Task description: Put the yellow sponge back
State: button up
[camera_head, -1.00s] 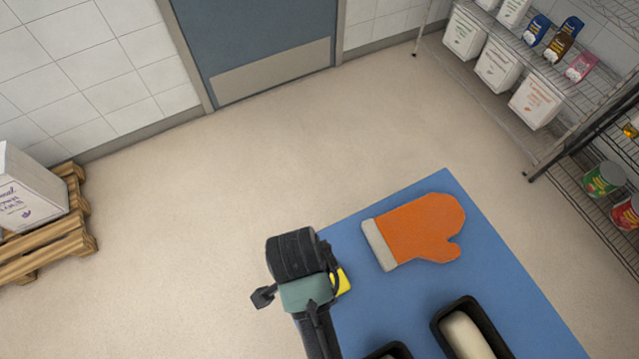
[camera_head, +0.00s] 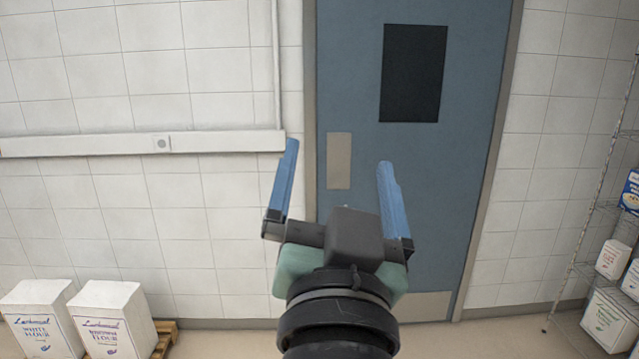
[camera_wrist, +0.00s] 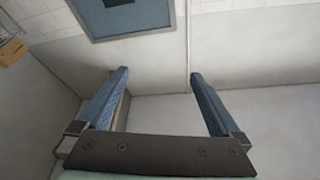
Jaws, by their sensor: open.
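My gripper (camera_head: 337,170) is open and empty, raised in front of the blue door in the head view. Its two blue fingers stand wide apart, with nothing between them. The yellow sponge is not in either current view. The blue table surface seen earlier is also out of view.
A blue door (camera_head: 340,60) with a dark window is ahead. White flour boxes (camera_head: 112,318) stand on a wooden pallet (camera_head: 166,334) at lower left. A wire shelf (camera_head: 590,225) with white containers (camera_head: 608,318) is at right. Open floor shows at the bottom.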

jog(key=s+a+r+n+t+y, duration=0.1)
jog(key=s+a+r+n+t, duration=0.1)
jog(key=s+r+t, duration=0.3)
jog(key=s+r+n, duration=0.1)
jog(key=s+r, duration=0.3)
jog(key=r, duration=0.4)
jog(key=shift+n+t, duration=0.3)
jog(key=shift+n, duration=0.1)
notch_tip(320, 180, down, 4)
jog(key=b, duration=0.3)
jog(key=shift+r+b, duration=0.15)
jog(key=shift+b, duration=0.2)
